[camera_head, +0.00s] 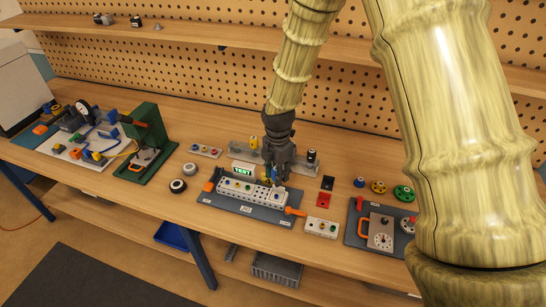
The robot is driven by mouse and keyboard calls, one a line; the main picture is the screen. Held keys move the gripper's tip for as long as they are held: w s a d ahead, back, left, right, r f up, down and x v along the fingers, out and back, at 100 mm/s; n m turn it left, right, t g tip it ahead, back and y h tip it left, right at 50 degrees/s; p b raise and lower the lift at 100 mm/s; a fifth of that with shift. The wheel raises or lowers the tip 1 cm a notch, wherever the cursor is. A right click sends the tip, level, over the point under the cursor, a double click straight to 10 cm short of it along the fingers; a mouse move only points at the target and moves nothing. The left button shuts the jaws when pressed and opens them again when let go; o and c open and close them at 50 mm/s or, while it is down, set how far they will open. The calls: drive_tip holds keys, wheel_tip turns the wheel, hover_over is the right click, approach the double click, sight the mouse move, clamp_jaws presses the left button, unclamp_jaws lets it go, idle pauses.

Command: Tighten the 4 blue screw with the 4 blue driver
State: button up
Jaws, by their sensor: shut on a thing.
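My gripper (272,176) points down over the right half of a white block (237,197) on a dark blue mat. The block carries a row of small coloured screw heads on top. My gripper is shut on a slim tool, mostly hidden by the fingers; bits of blue show there, which fits the blue driver. Its tip and any contact with a screw are too small to tell. The blue screw is not clearly separable from the other coloured heads. A grey rack (298,168) stands behind, with a yellow-topped driver (253,142) and a black-topped one (311,155).
A green-lit TEST display (243,170) stands behind the block. An orange handle (295,211) lies at its right end, near a small white plate (321,227) and a red piece (323,199). A green frame (148,140) stands farther left.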

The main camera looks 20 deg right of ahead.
drive_tip(key=shift+w+r+n, duration=0.15)
drive_tip(key=shift+w+n, duration=0.2)
drive_tip(key=shift+n, duration=0.05)
drive_tip(key=shift+f+b, duration=1.85)
drive_tip(key=shift+f, duration=0.7)
drive_tip(key=shift+f+p, duration=0.4)
drive_tip(key=shift+f, duration=0.1)
idle(0.5)
drive_tip(key=shift+p, duration=0.3)
idle(0.8)
drive_tip(key=o, duration=1.6)
drive_tip(key=shift+o, duration=0.2)
drive_tip(key=shift+c, duration=0.5)
